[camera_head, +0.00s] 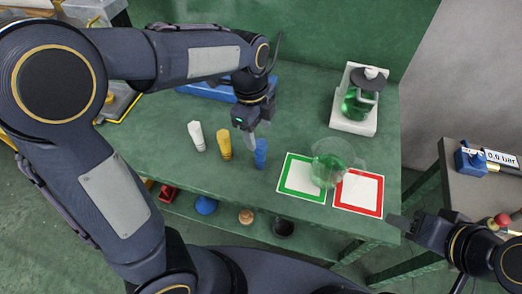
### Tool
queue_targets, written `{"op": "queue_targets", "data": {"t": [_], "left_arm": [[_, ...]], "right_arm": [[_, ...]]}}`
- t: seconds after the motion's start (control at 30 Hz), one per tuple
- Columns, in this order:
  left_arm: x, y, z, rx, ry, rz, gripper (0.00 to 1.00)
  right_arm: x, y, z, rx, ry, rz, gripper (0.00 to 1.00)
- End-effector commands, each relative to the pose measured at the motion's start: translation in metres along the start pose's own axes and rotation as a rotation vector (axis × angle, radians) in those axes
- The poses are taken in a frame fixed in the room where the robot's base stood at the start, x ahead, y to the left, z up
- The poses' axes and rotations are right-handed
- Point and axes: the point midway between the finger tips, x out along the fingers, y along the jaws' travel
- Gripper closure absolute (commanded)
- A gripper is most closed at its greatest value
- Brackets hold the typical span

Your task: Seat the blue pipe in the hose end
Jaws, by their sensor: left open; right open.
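The blue pipe (261,155) stands upright on the green table, at the right end of a row with a white piece (197,136) and a yellow piece (225,142). My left gripper (249,137) points down just to the left of the blue pipe's top, open and apparently empty. I cannot tell whether it touches the pipe. My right gripper (408,226) is open near the table's front right corner, away from the pipe. I cannot make out a hose end for certain.
A green-bordered card (291,187) and a red-bordered card (366,202) lie right of the pipe, with a transparent vessel (355,155) over their inner edges. A white stand (350,123) is behind. A gauge (500,160) reading 0.0 bar sits on the right-hand table (452,160).

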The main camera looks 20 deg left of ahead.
Motion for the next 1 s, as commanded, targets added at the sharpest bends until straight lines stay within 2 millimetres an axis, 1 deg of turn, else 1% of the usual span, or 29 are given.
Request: {"op": "queue_targets", "data": {"t": [0.03, 0.27, 0.43, 0.57, 0.77, 0.87, 1.0], "left_arm": [[0.007, 0.001, 0.0, 0.001, -0.001, 0.006, 0.44], [0.034, 0.003, -0.002, -0.002, -0.001, 0.006, 0.44], [0.06, 0.004, -0.003, -0.003, -0.001, 0.005, 0.44], [0.069, 0.004, -0.002, -0.005, 0.0, 0.001, 0.44], [0.069, 0.003, -0.002, -0.004, 0.001, 0.0, 0.44], [0.069, 0.003, -0.002, -0.005, 0.001, 0.0, 0.56], [0.069, 0.003, -0.002, -0.005, 0.001, 0.0, 0.74]], "right_arm": [[0.0, 0.0, 0.0, 0.0, 0.0, 0.0, 0.58], [-0.003, -0.001, -0.001, 0.0, 0.0, 0.0, 0.58], [-0.004, -0.002, -0.002, 0.0, 0.0, 0.0, 0.58], [-0.004, -0.002, -0.002, 0.0, 0.0, 0.0, 0.58], [-0.004, -0.002, -0.002, 0.0, 0.0, 0.0, 0.58], [-0.004, -0.002, -0.002, 0.0, 0.0, 0.0, 0.58], [-0.004, -0.002, -0.002, 0.0, 0.0, 0.0, 0.58]]}}
